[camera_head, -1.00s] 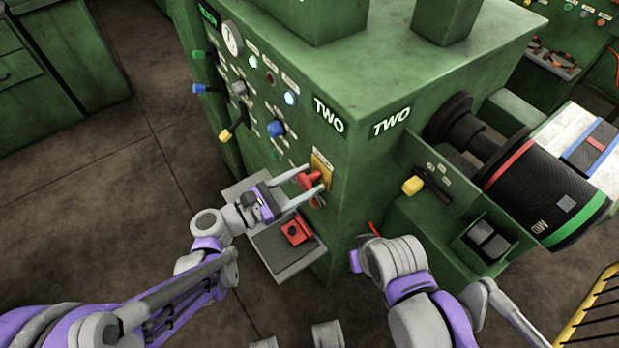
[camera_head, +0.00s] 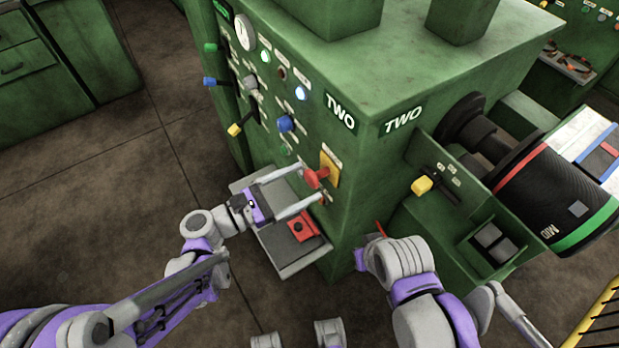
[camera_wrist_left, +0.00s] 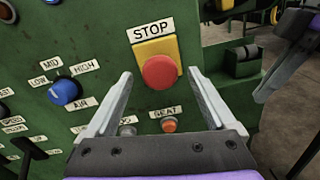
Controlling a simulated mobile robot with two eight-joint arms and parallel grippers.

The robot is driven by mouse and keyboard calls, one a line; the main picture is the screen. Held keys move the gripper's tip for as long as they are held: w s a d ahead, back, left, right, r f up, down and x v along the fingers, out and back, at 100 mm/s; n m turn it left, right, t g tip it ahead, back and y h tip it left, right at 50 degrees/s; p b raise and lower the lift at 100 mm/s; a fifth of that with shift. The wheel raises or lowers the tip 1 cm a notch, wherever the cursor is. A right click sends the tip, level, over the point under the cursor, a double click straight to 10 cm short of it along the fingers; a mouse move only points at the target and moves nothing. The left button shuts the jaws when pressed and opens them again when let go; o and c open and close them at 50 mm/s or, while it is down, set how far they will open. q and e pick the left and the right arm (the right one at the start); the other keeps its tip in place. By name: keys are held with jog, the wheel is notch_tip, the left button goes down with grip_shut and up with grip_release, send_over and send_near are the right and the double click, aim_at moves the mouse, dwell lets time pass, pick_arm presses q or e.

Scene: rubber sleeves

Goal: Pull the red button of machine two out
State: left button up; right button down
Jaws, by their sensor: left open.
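Machine two (camera_head: 440,60) is a green cabinet with "TWO" labels. Its red button (camera_head: 316,177) sits on a yellow plate on the front panel, near the right corner. In the left wrist view the round red button (camera_wrist_left: 160,72) is under a "STOP" label. My left gripper (camera_head: 311,184) is open in front of the panel, its fingers on either side of the button in the head view. In the left wrist view the fingers are wide apart, with the button between and beyond their tips; contact is not visible. My right arm (camera_head: 405,275) is at the machine's corner; its fingers are not clearly seen.
A grey shelf (camera_head: 290,265) with a small red box (camera_head: 302,227) juts out below the button. A blue knob (camera_head: 285,123) and a yellow-tipped lever (camera_head: 236,128) are on the same panel. The floor at left is clear.

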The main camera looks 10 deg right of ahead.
pick_arm(q)
jog(key=v, duration=0.8)
